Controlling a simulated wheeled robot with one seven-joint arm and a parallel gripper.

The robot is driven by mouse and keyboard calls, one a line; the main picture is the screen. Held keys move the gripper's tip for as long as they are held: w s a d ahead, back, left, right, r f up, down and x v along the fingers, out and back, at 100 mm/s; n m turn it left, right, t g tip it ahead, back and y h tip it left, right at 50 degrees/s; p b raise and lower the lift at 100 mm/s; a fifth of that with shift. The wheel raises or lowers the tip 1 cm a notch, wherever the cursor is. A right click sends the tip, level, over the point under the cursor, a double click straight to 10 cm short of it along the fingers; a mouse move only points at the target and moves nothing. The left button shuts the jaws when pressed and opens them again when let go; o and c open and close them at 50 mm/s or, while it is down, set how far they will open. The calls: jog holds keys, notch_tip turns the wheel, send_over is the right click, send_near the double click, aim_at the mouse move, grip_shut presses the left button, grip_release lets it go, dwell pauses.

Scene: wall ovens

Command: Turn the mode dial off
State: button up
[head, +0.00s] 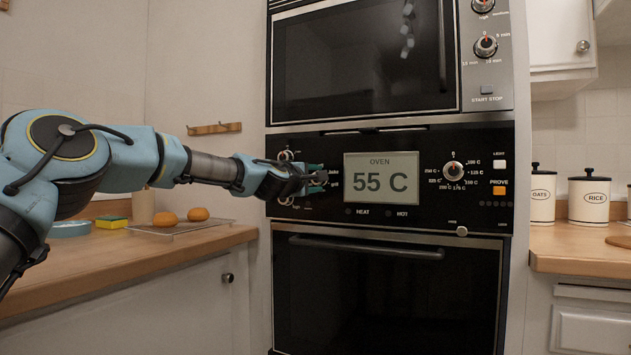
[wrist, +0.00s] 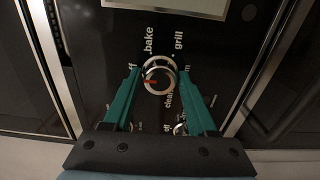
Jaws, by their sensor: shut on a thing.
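The mode dial (wrist: 158,78) is a round silver-rimmed knob on the black oven panel. The labels bake, grill, clean and a partly covered off surround it. Its red mark points left in the wrist view, near the off label's side. My gripper (wrist: 158,73) has its two green fingers on either side of the dial, shut on it. In the head view my gripper (head: 318,179) reaches the panel left of the display and hides most of the dial.
The oven display (head: 381,179) reads 55 C. A temperature dial (head: 453,170) and a PROVE button (head: 498,190) are to its right. The lower oven door handle (head: 366,248) is below the panel. A counter (head: 110,258) with a rack and buns is at left.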

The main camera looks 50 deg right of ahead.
jog(key=o, duration=1.4)
jog(key=shift+c, duration=0.2)
jog(key=shift+a, duration=0.1)
jog(key=b+v, duration=0.2)
jog(key=v, duration=0.8)
jog(key=shift+a+b, duration=0.3)
